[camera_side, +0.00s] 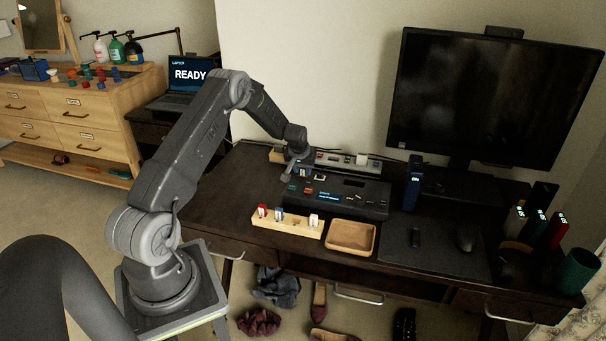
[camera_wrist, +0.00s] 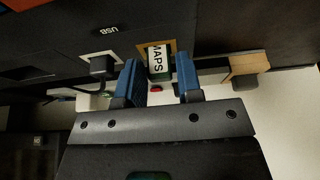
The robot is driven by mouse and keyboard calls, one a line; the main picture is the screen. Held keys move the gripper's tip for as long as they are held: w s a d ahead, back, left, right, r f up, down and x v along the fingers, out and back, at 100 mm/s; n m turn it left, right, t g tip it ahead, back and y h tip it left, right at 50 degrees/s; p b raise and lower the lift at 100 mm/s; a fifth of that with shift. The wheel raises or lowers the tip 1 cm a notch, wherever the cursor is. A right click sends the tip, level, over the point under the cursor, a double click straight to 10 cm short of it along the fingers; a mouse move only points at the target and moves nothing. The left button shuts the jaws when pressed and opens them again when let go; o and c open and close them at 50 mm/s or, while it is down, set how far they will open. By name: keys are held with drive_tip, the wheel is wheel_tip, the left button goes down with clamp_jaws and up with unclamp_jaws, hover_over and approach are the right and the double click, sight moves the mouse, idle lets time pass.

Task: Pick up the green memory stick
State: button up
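A stick with a white label reading MAPS (camera_wrist: 157,58) stands in a tan-edged socket in the wrist view. Its lower body looks dark green, so it appears to be the green memory stick. My gripper (camera_wrist: 159,84) has its two blue fingers on either side of the stick, with narrow gaps showing, so it is open around it. In the side view my gripper (camera_side: 297,172) is low over the left end of the dark console (camera_side: 345,193). There, my gripper and wrist largely hide the stick.
A wooden rack (camera_side: 286,228) with red, blue and white sticks stands in front of the console, beside an empty wooden tray (camera_side: 350,237). A grey strip (camera_side: 345,161) runs behind. A black plug (camera_wrist: 102,66) sits beside the socket. A blue upright device (camera_side: 413,183) stands right.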

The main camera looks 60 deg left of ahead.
clamp_jaws()
drive_tip(key=shift+r, duration=0.1)
